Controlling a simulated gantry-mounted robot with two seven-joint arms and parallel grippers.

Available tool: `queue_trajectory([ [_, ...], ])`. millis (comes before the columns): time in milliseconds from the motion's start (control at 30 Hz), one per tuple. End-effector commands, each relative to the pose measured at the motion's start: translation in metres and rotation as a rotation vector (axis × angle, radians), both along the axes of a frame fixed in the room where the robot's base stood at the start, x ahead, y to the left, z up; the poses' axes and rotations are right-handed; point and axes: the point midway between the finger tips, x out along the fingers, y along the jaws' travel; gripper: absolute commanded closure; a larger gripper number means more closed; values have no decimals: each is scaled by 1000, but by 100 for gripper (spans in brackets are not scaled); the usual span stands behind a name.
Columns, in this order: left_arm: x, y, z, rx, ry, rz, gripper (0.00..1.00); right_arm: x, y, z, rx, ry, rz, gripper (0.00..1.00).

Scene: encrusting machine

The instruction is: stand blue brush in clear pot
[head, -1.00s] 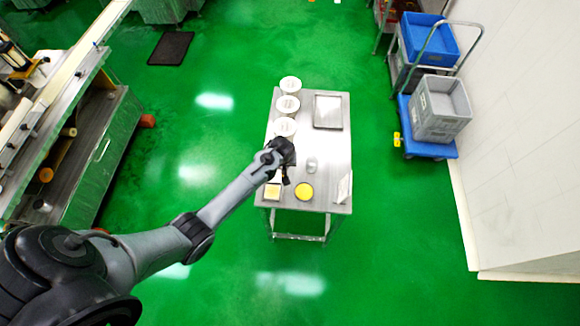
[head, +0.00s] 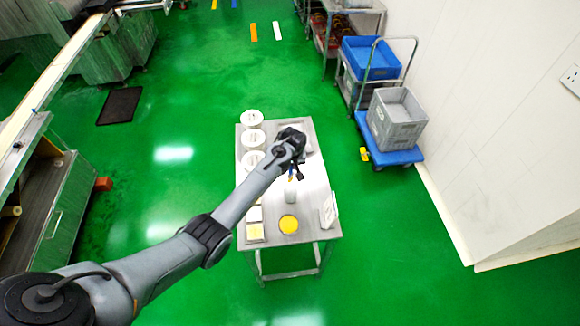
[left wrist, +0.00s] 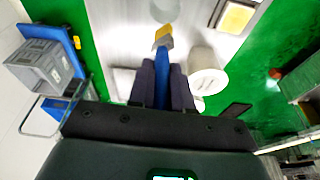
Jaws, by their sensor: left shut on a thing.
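My left gripper (head: 294,175) is shut on the blue brush (left wrist: 161,72) and holds it over the table. In the left wrist view the blue handle is between the two dark fingers (left wrist: 163,85), with the grey ferrule and yellow bristles pointing away from the palm. In the head view only a small blue bit of the brush shows below the gripper. The clear pot (head: 290,196) stands on the table just nearer than the gripper. The brush appears outside the pot; the height between them is hard to tell. My right gripper is not in view.
The steel table (head: 316,215) bears several white round containers (head: 252,139) along its left side, a yellow round dish (head: 288,223), a square yellow-filled tray (head: 255,232) and a white stand (head: 328,210). A blue trolley with a grey crate (head: 396,118) stands on the right.

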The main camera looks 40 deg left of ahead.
Motion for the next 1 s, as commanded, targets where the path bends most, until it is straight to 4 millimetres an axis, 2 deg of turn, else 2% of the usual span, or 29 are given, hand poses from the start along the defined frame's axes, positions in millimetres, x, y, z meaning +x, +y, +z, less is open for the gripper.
queue_trajectory([
  [667, 0, 0, -54, 1, -1, -1, 100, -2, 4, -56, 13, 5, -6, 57],
  [1000, 0, 0, -79, -1, 1, 0, 100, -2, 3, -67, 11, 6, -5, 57],
])
